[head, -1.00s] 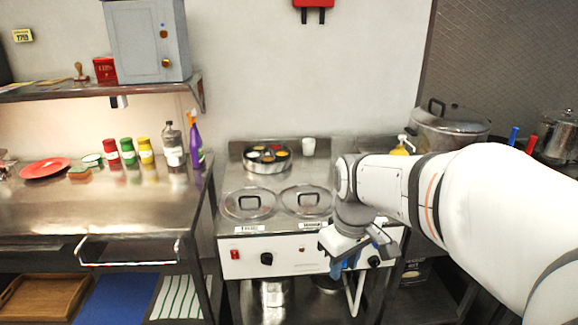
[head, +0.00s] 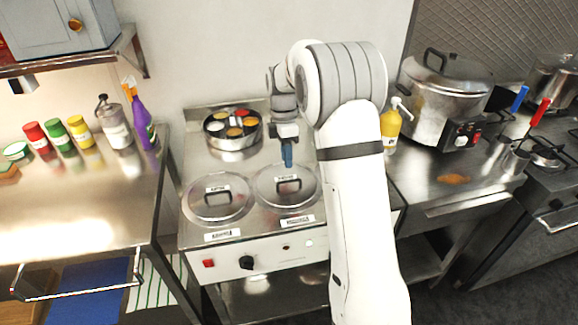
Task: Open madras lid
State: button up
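Two round steel lids with glass-like tops and dark handles sit flat on the steel counter unit, the left lid (head: 217,197) and the right lid (head: 286,186). Each has a small label in front, too small to read surely, so I cannot tell which is madras. My gripper (head: 288,155) points down with blue fingertips, just above the back part of the right lid and behind its handle (head: 289,186). It looks apart from the handle. The fingers overlap from this angle, so their opening is unclear.
A round spice tin (head: 233,142) with several coloured cups stands behind the lids. A yellow pump bottle (head: 391,126) and a large lidded cooker (head: 442,95) stand on the right.

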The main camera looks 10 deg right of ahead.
send_over(289, 189)
jog(key=shift+w+f+p, duration=0.1)
jog(key=shift+f+p, duration=0.3)
jog(key=shift+f, duration=2.6)
jog(key=shift+c, duration=0.2)
grip_shut()
